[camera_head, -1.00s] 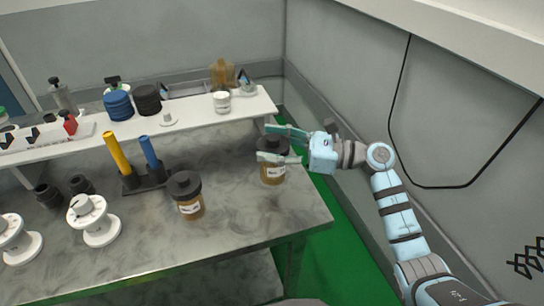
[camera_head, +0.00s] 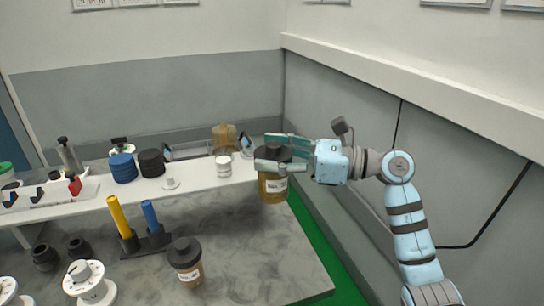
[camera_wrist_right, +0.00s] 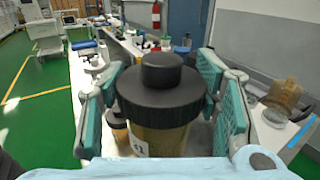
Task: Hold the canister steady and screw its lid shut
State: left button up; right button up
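An amber canister (camera_head: 273,187) with a white label and a black lid (camera_head: 273,153) is held upright in my right gripper (camera_head: 279,153), clear of the table at its right end. In the right wrist view the canister (camera_wrist_right: 160,140) stands between the two teal-padded fingers, its stepped black lid (camera_wrist_right: 161,88) facing the camera. The lid is on the canister; I cannot tell how tight it is. A second amber canister with a black lid (camera_head: 186,262) stands on the grey table (camera_head: 240,255). My left gripper is not in view.
A raised white shelf (camera_head: 195,183) runs behind, carrying blue discs (camera_head: 122,167), black discs (camera_head: 151,163), a white jar (camera_head: 223,166) and an amber jug (camera_head: 225,138). A stand with yellow and blue posts (camera_head: 150,218) is at left. The table's right front is clear.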

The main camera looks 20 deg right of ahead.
jog(key=c, duration=1.1)
jog(key=shift+r, duration=0.1)
jog(key=shift+t, duration=0.5)
jog(key=r, duration=0.2)
jog(key=s+r, duration=0.1)
jog(key=r, duration=0.3)
jog(key=shift+s+d+r, duration=0.2)
jog(key=shift+s, duration=0.1)
jog(key=shift+c, duration=0.2)
jog(key=s+d+f+m+t+p, duration=0.1)
jog(key=s+d+f, duration=0.1)
jog(key=s+f, duration=0.5)
jog(key=s+d+f+m+h+p, duration=0.1)
jog(key=s+d+f, duration=0.1)
jog(key=s+f, duration=0.5)
notch_tip(320, 180, down, 6)
jog(key=shift+s+d+f+t+h+p, duration=0.2)
jog(key=shift+s+f+t+h+p, duration=0.1)
jog(key=shift+t+p, duration=0.1)
jog(key=shift+a+r, duration=0.1)
jog(key=shift+r, duration=0.05)
